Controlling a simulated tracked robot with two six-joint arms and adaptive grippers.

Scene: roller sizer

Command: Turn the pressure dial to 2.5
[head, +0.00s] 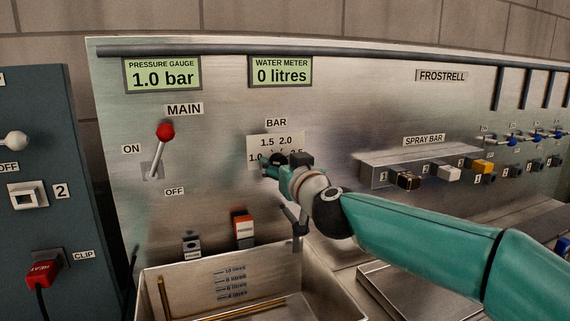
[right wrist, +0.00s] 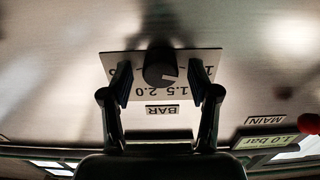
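The pressure dial is a dark round knob (right wrist: 160,68) on a pale plate (head: 258,142) marked BAR, with 1.0, 1.5, 2.0 and 2.5 around it. The wrist view shows it upside down, with the knob's light mark towards the 1.0 side. The green pressure gauge (head: 162,75) reads 1.0 bar. My right gripper (head: 277,165) is at the dial and covers part of it in the head view. In the right wrist view its two fingers (right wrist: 160,76) stand open on either side of the knob, with a gap on each side. My left gripper is not in view.
A water meter (head: 281,71) reads 0 litres. Below are a metal tank (head: 190,291) and two rocker switches. The spray bar block (head: 376,174) projects at right.

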